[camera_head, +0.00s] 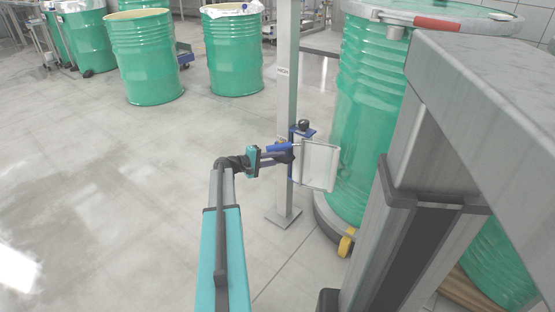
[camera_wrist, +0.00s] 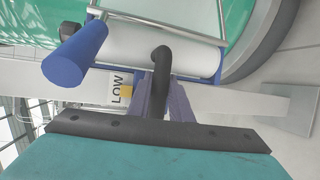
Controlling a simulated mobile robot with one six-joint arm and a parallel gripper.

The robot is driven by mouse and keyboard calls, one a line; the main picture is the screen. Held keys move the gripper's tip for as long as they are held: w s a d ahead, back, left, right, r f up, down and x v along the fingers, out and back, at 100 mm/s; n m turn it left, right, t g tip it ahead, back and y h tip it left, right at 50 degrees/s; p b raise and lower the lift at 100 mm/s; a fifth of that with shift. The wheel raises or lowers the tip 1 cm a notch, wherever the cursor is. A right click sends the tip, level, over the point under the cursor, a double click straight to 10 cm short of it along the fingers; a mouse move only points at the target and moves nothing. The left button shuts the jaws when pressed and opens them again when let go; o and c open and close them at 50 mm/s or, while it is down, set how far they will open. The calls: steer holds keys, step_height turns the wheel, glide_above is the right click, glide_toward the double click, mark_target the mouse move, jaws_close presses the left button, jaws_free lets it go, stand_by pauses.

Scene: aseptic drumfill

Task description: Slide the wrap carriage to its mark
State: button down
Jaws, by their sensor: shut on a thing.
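The wrap carriage (camera_head: 317,165) sits on an upright grey post (camera_head: 287,95), beside a large green drum (camera_head: 365,110). It has a white roll, a clear film frame, a blue bracket, a blue cylinder and a black knob. The carriage also shows in the wrist view (camera_wrist: 130,45). My gripper (camera_head: 288,157) reaches it from the left. In the wrist view its purple fingers (camera_wrist: 166,92) are shut on the carriage's dark bent handle (camera_wrist: 161,58). A "LOW" label (camera_wrist: 117,93) with a yellow mark (camera_wrist: 126,92) is on the post beside the fingers. A "HIGH" label (camera_head: 283,71) sits higher up.
The drum stands on a grey round base with a yellow-wheeled caster (camera_head: 346,243). A large grey metal frame (camera_head: 450,120) fills the right foreground. Other green drums (camera_head: 145,60) stand at the back. The floor to the left is clear.

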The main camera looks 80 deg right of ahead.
step_height(320, 180, up, 30)
steer(key=p, duration=1.3)
steer(key=shift+d+r, duration=0.1)
steer(key=shift+r, duration=0.05)
steer(key=c, duration=1.6)
jaws_free()
steer(key=p+v, duration=0.1)
steer(key=v, duration=1.3)
